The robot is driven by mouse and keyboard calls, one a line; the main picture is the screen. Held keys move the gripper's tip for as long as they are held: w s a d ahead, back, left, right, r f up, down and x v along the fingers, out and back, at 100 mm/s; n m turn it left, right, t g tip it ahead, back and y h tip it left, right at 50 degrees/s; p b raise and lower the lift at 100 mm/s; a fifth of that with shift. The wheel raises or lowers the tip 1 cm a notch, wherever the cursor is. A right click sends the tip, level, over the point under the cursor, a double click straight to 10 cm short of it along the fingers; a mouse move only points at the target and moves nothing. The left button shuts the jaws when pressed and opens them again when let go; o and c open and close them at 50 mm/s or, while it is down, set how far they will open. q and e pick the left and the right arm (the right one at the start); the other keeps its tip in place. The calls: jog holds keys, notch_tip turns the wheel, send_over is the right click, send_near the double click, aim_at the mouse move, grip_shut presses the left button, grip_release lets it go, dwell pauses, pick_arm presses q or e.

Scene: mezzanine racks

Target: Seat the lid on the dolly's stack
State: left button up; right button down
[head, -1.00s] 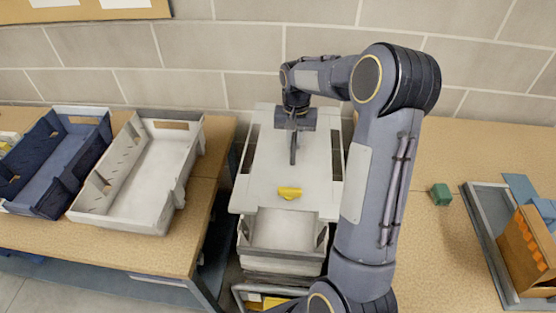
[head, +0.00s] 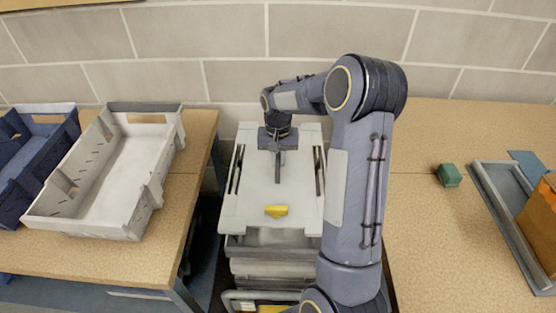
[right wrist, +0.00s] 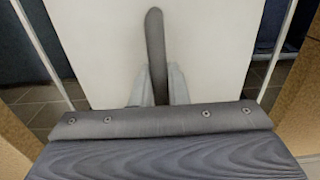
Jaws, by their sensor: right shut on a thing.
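The lid (head: 249,190) is a flat white panel with dark slots along its sides and a yellow mark (head: 276,211) near its front edge. My right gripper (head: 277,152) is shut on the dark upright handle (head: 277,172) in the lid's middle. The handle also shows between the fingers in the right wrist view (right wrist: 156,50). The lid lies over the stack of grey-white crates (head: 262,269). A strip of the top crate's opening shows past the lid's front edge. Contact between lid and stack is hidden. The dolly (head: 232,297) shows only partly below. My left gripper is out of view.
A wooden table on the left (head: 100,253) holds a white tote (head: 132,178) and a blue tote (head: 38,165). The table on the right (head: 425,240) holds a green block (head: 449,175) and a grey tray (head: 506,215) with an orange-brown box (head: 541,220). A block wall stands behind.

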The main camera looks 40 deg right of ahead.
jog(key=shift+f+b, duration=1.75)
jog(key=shift+f, duration=0.8)
jog(key=shift+f+b, duration=0.35)
jog(key=shift+f, duration=0.2)
jog(key=c, duration=1.7)
grip_release()
jog(key=shift+r+p, duration=4.2)
jog(key=shift+r, duration=1.35)
jog(key=shift+a, duration=0.1)
